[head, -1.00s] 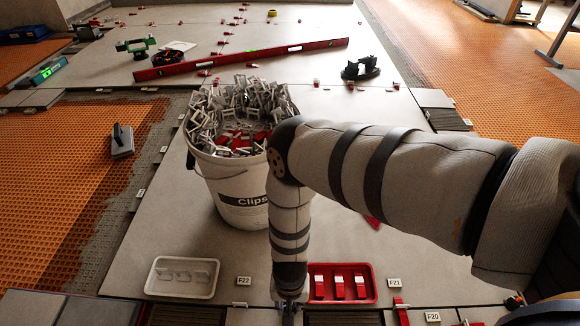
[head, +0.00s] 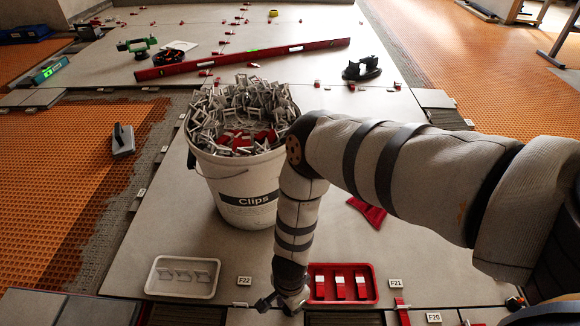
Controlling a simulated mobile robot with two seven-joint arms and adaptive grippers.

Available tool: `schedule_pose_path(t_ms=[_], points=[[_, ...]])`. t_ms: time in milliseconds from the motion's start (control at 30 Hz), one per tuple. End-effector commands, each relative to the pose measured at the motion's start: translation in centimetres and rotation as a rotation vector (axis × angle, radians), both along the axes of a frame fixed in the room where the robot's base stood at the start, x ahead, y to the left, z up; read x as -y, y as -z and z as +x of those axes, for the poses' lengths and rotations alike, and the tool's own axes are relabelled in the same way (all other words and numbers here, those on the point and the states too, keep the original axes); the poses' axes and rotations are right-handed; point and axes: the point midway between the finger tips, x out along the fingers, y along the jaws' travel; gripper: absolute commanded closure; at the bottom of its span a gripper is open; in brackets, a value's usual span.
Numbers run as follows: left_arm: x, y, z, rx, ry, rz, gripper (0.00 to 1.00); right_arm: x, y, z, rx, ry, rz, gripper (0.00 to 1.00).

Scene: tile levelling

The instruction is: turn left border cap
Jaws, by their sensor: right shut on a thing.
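My right gripper (head: 284,303) is low at the front edge of the tile, just left of the red tray (head: 374,297). It is shut, and the thing between its fingers is largely hidden by the gripper itself; I cannot make out its outline. The red tray holds red and white caps (head: 340,287) in a row. Another red cap (head: 401,312) stands at the front edge, right of that tray. My left gripper is not in view.
A white bucket (head: 233,190) labelled Clips, heaped with clips, stands behind the gripper. A white tray (head: 152,287) with clips lies at front left. A red tool (head: 367,211) lies under my right arm. A long red level (head: 240,61) lies at the back.

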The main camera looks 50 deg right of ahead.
Motion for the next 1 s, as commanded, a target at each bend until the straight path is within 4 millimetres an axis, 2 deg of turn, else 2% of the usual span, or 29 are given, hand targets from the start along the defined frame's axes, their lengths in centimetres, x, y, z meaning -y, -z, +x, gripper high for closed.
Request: schedule_pose_path(t_ms=[333, 900, 933, 1000], points=[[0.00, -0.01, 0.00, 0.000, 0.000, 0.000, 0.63, 0.07, 0.03, 0.05, 0.001, 0.131, -0.001, 1.00], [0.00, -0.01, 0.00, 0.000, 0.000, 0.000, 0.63, 0.07, 0.04, 0.04, 0.001, 0.154, -0.001, 1.00], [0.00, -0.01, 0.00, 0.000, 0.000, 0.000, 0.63, 0.08, 0.04, 0.04, 0.001, 0.154, -0.001, 0.68], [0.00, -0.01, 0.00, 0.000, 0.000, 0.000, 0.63, 0.07, 0.04, 0.03, 0.001, 0.154, -0.001, 0.54]])
